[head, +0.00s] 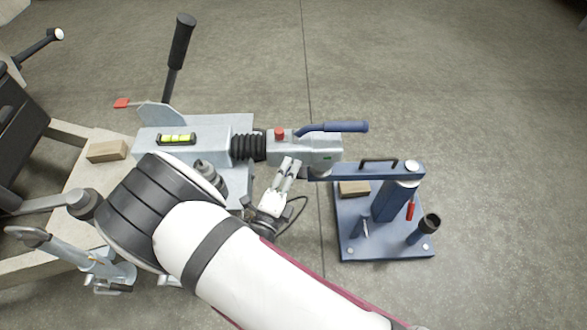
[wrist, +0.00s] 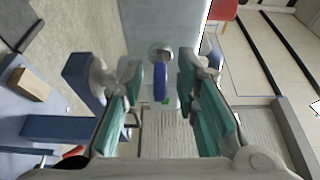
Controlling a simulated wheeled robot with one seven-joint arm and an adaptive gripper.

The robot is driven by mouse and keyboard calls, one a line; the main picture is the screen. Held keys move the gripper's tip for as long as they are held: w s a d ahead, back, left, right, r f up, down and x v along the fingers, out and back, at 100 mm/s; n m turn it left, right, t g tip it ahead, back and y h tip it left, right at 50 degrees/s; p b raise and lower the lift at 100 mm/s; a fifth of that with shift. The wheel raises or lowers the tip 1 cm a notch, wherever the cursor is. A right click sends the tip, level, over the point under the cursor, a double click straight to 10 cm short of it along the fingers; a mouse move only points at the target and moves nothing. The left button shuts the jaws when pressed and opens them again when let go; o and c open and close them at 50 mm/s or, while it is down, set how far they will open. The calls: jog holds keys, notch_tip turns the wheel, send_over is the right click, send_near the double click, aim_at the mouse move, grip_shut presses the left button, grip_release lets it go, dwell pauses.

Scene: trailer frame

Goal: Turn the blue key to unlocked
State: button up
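The blue key (wrist: 160,82) shows in the wrist view as a small blue grip at a round silver lock (wrist: 160,52) on a grey metal face. It lies in line with the gap of my gripper (wrist: 160,76), with space on both sides. The green-padded fingers are apart and hold nothing. In the head view my gripper (head: 290,164) is at the near side of the grey coupling head (head: 308,150), just left of the blue stand's arm. The key cannot be made out in the head view.
The blue handle (head: 345,126) and red knob (head: 279,134) are on top of the coupling. A blue stand (head: 386,246) with a post, a red-handled tool (head: 410,211) and a wood block (head: 354,188) is at right. Open floor lies beyond it.

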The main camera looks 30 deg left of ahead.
grip_shut()
